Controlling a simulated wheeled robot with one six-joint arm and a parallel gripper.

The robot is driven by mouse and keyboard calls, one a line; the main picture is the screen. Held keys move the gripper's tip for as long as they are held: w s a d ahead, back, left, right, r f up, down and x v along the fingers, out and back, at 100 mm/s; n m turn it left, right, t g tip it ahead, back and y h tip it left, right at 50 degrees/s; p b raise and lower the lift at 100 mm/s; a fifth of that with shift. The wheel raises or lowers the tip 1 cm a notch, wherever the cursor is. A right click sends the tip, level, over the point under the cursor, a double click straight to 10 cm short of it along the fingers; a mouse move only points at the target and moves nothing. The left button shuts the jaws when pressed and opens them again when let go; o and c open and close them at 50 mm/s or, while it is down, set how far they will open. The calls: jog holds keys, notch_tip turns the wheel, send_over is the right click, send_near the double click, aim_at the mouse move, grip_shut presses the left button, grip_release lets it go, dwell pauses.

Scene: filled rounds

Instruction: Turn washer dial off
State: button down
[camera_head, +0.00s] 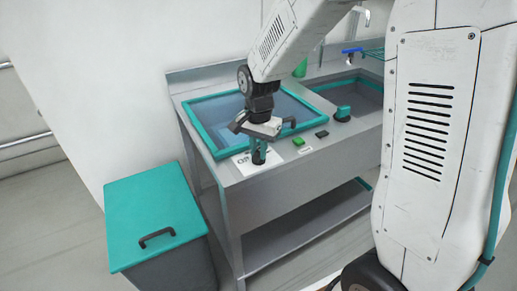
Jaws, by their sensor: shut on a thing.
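The washer (270,197) is a grey metal bench unit with a teal-framed blue glass lid on its left part. A dark dial (258,157) stands on its front ledge, over a white label (242,163) with partly hidden lettering.
A green button (298,141) and a black switch (322,134) sit right of the dial. A teal knob-like part (343,113) is farther right by the sink (355,94). A teal-lidded bin (153,212) stands at front left. A lower shelf (310,225) runs beneath.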

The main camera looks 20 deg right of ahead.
jog(key=n, duration=1.1)
jog(key=shift+n, duration=0.4)
jog(key=n, duration=1.1)
jog(key=shift+n, duration=0.4)
jog(key=shift+w, duration=0.1)
jog(key=c, duration=1.4)
grip_release()
jog(key=shift+o, duration=0.2)
notch_tip(320, 180, up, 8)
jog(key=shift+f, duration=0.1)
